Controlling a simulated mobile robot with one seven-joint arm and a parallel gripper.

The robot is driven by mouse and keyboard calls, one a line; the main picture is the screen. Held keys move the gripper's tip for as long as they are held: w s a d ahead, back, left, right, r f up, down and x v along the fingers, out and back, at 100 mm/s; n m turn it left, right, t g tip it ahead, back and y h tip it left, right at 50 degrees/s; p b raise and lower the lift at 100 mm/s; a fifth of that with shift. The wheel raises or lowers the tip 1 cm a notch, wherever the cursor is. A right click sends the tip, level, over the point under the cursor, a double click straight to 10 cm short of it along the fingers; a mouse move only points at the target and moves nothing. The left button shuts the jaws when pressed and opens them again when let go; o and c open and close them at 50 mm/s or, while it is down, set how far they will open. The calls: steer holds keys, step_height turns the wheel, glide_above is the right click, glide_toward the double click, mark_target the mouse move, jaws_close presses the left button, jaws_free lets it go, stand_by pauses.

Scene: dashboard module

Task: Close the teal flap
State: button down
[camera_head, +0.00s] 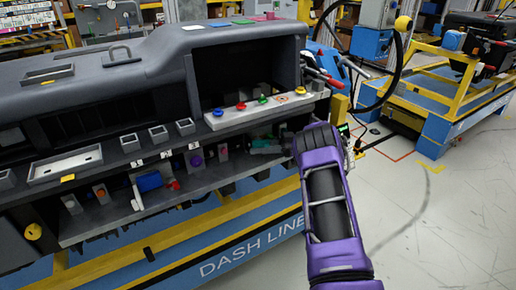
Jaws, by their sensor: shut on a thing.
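The teal flap (262,141) is a small teal piece on the lower shelf of the dashboard module, below the light ledge with coloured knobs. Its exact angle is too small to tell. My gripper (266,149) reaches in from the right at the end of my purple arm and is shut at the teal piece. The fingers and my wrist cover part of it, so the exact grip point is hidden.
The light ledge (265,108) with several coloured knobs juts out just above my gripper. A purple knob (196,159) and a blue block (149,181) sit left along the lower shelf. A black steering wheel (395,60) stands to the right. The floor at right is open.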

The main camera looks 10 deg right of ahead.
steer(key=shift+s+a+f, duration=0.15)
steer(key=shift+f, duration=0.1)
steer(key=c, duration=0.7)
jaws_free()
steer(key=shift+r, duration=0.1)
steer(key=shift+r, duration=0.15)
steer(key=shift+r+t, duration=0.1)
steer(key=shift+t, duration=0.2)
